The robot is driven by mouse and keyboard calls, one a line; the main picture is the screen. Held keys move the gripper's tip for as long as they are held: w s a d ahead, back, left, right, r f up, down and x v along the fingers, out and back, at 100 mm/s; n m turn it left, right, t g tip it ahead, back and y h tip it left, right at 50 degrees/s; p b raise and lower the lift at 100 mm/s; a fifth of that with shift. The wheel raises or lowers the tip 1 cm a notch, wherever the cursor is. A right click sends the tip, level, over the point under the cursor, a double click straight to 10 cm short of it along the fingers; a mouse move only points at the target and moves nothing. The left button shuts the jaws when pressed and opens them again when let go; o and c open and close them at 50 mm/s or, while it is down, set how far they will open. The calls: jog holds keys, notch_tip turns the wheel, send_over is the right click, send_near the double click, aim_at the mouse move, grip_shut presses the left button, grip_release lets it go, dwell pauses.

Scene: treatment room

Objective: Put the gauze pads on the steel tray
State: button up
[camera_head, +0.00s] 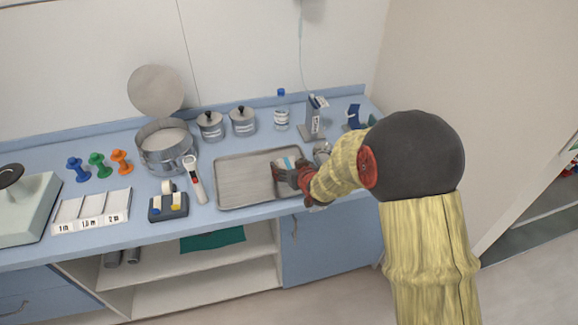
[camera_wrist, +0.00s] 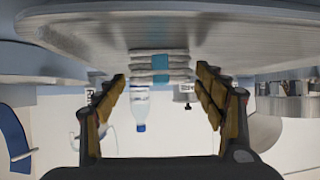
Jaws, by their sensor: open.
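The gauze pads (camera_head: 289,162) are a white stack with a light blue band at the right part of the steel tray (camera_head: 240,180). In the wrist view, which is upside down, the stack (camera_wrist: 160,60) sits against the surface of the tray (camera_wrist: 230,30). My gripper (camera_head: 291,174) is over the right part of the tray. Its fingers (camera_wrist: 160,78) are open, one on each side of the stack, with a small gap visible at each side. The fingers partly hide the pads in the head view.
Behind the tray stand two lidded steel pots (camera_head: 243,122), a blue-capped bottle (camera_head: 281,118) and a grey stand (camera_head: 313,120). A white handheld device (camera_head: 195,180) and a round steel drum (camera_head: 167,149) are left of the tray. The tray's left part is bare.

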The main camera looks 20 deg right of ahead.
jog(key=shift+r, duration=0.15)
jog(key=shift+s+r+p, duration=0.2)
jog(key=shift+s+p, duration=0.1)
jog(key=p+v, duration=0.2)
jog(key=v, duration=0.9)
jog(key=shift+p, duration=0.4)
jog(key=shift+s+d+r, duration=0.1)
jog(key=shift+r, duration=0.1)
jog(key=s+r+m+g+h, duration=0.15)
jog(key=s+r+g, duration=0.25)
jog(key=s+r, duration=1.2)
jog(key=s+a+g, duration=0.2)
jog(key=s, duration=1.2)
jog(key=shift+g, duration=0.3)
